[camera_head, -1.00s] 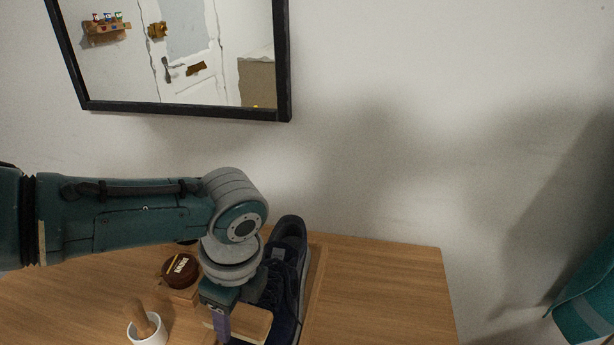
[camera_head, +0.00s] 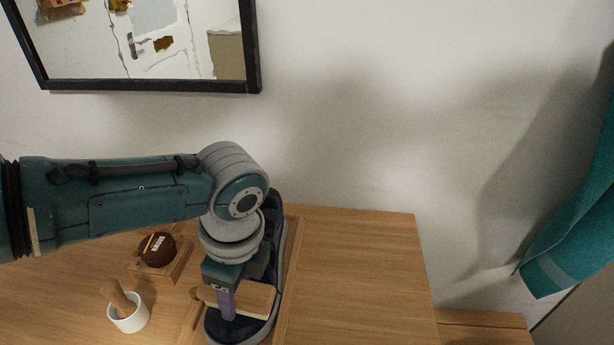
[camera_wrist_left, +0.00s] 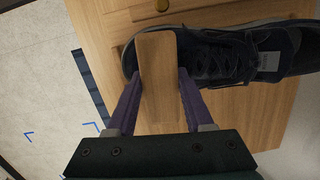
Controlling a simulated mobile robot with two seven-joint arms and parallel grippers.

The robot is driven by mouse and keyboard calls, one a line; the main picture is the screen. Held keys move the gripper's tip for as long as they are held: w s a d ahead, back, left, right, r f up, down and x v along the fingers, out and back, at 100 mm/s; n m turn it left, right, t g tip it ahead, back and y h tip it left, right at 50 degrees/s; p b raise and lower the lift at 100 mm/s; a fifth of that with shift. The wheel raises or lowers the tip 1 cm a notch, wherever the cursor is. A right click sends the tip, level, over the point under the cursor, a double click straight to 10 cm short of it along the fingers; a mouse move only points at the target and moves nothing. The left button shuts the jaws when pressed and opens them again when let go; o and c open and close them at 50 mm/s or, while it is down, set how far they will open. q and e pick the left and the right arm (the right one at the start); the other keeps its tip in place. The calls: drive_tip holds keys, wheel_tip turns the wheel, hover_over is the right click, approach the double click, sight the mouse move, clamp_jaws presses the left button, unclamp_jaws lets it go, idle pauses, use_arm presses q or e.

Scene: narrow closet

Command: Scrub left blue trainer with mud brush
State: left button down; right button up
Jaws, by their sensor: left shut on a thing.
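A dark blue trainer (camera_head: 277,228) lies lengthwise on a shallow wooden tray on the table, one end pointing toward the wall. My left gripper (camera_head: 226,304) is above the near part of the trainer, shut on a mud brush with a pale wooden back (camera_head: 258,299). In the left wrist view, the brush (camera_wrist_left: 158,82) lies across one end of the trainer (camera_wrist_left: 215,55), between the two purple fingers (camera_wrist_left: 158,95). The bristles are hidden, so I cannot tell whether they touch the trainer. My wrist covers part of the trainer. My right gripper is out of view.
A brown tin (camera_head: 158,249) sits on a wooden stand left of the tray. A white cup (camera_head: 128,318) holding a wooden-handled tool stands in front of it. The table right of the tray (camera_head: 365,260) is bare. A teal cloth (camera_head: 570,240) hangs at the right.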

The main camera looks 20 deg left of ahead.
use_arm(q)
drive_tip(key=shift+s+a+p, duration=0.2)
drive_tip(key=shift+a, duration=0.85)
drive_tip(key=shift+s+a+p, duration=0.15)
drive_tip(key=shift+s+a, duration=0.05)
drive_tip(key=shift+a, duration=0.8)
drive_tip(key=shift+w+d, duration=0.15)
drive_tip(key=shift+d, duration=0.5)
drive_tip(key=shift+w+d, duration=0.15)
drive_tip(key=shift+d, duration=0.65)
drive_tip(key=shift+d+r, duration=0.1)
drive_tip(key=shift+r, duration=0.25)
wheel_tip(320, 180, up, 5)
drive_tip(key=p, duration=0.6)
drive_tip(key=shift+r, duration=0.15)
drive_tip(key=shift+r, duration=0.1)
